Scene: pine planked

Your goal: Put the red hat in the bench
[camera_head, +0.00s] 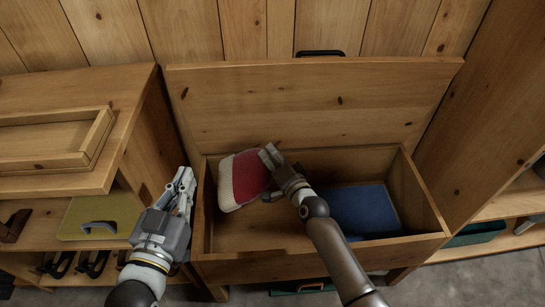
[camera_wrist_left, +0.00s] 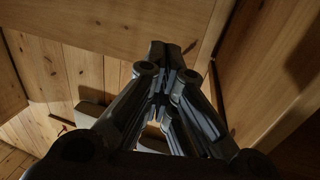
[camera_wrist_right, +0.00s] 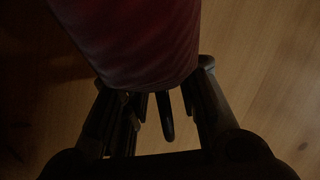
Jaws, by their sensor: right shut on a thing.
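The red hat (camera_head: 254,175), with a pale cream band on its left, is at the left end of the open bench (camera_head: 322,265), inside its box. My right gripper (camera_head: 272,158) is shut on the hat's right side. In the right wrist view the dark red hat (camera_wrist_right: 140,40) fills the top between the fingers (camera_wrist_right: 155,95). Whether the hat touches the bench floor cannot be told. My left gripper (camera_head: 184,180) is outside the bench, just left of its left wall. Its fingers look closed together and empty in the left wrist view (camera_wrist_left: 170,60).
The bench lid (camera_head: 300,105) stands raised against the plank wall. A blue item (camera_head: 362,210) lies in the bench's right part. A shelf unit (camera_head: 60,160) with a tray on top stands at left, holding a yellow-green item (camera_head: 98,215). Another shelf unit (camera_head: 500,140) stands at right.

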